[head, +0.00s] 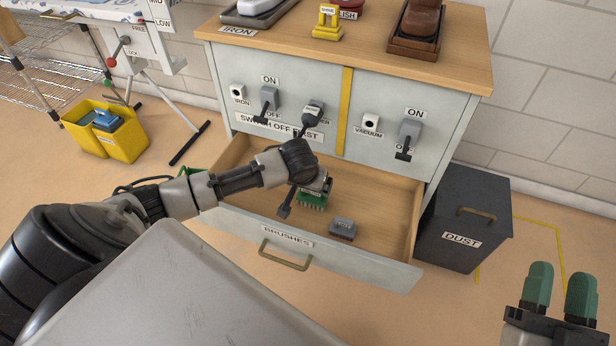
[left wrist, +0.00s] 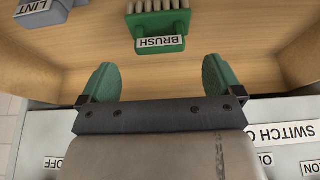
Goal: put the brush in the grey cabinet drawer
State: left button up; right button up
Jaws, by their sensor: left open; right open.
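The green brush (left wrist: 160,43) lies in the open cabinet drawer (head: 395,268), its label and pale bristles showing in the left wrist view. In the head view the brush (head: 312,204) is partly covered by my left gripper. My left gripper (left wrist: 160,76) is open and empty in the left wrist view, its two green fingers apart and pointing toward the brush, with a gap between them and it. In the head view its fingers are hidden by the wrist. My right gripper (head: 559,288) is open and empty at the lower right, away from the drawer.
A grey lint block (head: 342,229) lies in the drawer, right of the brush. Switches (head: 410,137) project from the cabinet front above the drawer. A dark dust bin (head: 462,225) stands right of the cabinet. A yellow bin (head: 105,132) stands on the floor at the left.

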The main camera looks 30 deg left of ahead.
pick_arm(q)
jog(key=d+m+h, duration=0.1)
jog(key=d, duration=0.2)
jog(key=s+d+r+t+h, duration=0.1)
jog(key=d, duration=0.2)
jog(key=s+d+r+m+t+h, duration=0.1)
jog(key=d, duration=0.3)
jog(key=shift+s+m, duration=0.15)
jog(key=shift+m, duration=0.15)
jog(key=s+d+r+m+t+h, duration=0.2)
jog(key=s+d+r+t+h, duration=0.15)
jog(key=d+r, duration=0.2)
jog(key=s+d+r+m+t+h, duration=0.1)
jog(key=s+d+r+t+h, duration=0.1)
jog(key=d+r+t, duration=0.4)
jog(key=s+a+r+t+y, duration=0.2)
jog(key=s+a+r+t, duration=0.2)
jog(key=r, duration=0.6)
jog(key=shift+s+a+r, duration=0.35)
jog(key=shift+s+a, duration=0.05)
jog(key=shift+a, duration=0.15)
pick_arm(e)
jog(key=shift+w+d+f+g+h, duration=0.1)
jog(key=shift+w+f+g+h, duration=0.15)
jog(key=shift+f+g, duration=0.35)
jog(key=shift+w+f+g+h, duration=0.15)
jog(key=shift+f+g+h, duration=0.1)
jog(key=shift+f+g, duration=0.3)
pick_arm(q)
jog(key=shift+y, duration=0.25)
